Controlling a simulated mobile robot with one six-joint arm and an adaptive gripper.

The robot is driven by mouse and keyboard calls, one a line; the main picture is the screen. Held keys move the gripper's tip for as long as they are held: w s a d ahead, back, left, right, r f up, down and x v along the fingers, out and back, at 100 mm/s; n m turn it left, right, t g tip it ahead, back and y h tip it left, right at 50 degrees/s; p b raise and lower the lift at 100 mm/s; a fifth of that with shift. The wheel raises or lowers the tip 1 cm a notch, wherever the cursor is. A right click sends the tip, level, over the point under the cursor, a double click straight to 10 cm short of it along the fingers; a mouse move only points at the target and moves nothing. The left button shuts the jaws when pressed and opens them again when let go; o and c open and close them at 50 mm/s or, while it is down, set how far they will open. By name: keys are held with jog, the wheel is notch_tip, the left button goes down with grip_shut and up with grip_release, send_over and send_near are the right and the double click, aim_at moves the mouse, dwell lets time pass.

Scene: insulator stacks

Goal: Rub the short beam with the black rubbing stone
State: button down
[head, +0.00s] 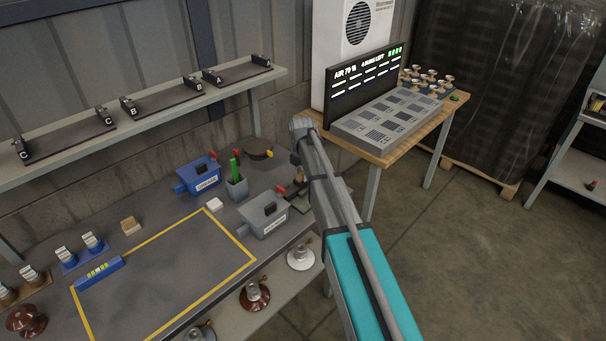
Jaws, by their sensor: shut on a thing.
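My arm reaches in from the lower right, and my gripper (297,190) points down at the right end of the workbench (215,255), beside a grey lidded box (264,214). The arm partly covers the gripper. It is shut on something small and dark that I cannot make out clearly. I cannot pick out the black rubbing stone for certain. I cannot tell which piece is the short beam.
A shelf (150,118) labelled A, B, C runs behind. The outlined area is clear. A screen (363,85) stands right.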

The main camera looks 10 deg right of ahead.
jog(key=shift+r, duration=0.1)
notch_tip(320, 180, up, 6)
jog(key=p, duration=0.6)
dwell(0.5)
jog(key=shift+r+p, duration=1.45)
jog(key=shift+p, duration=0.1)
jog(key=shift+f, duration=0.1)
jog(key=shift+f+b, duration=0.5)
jog(key=shift+b, duration=0.1)
jog(key=shift+f, duration=0.15)
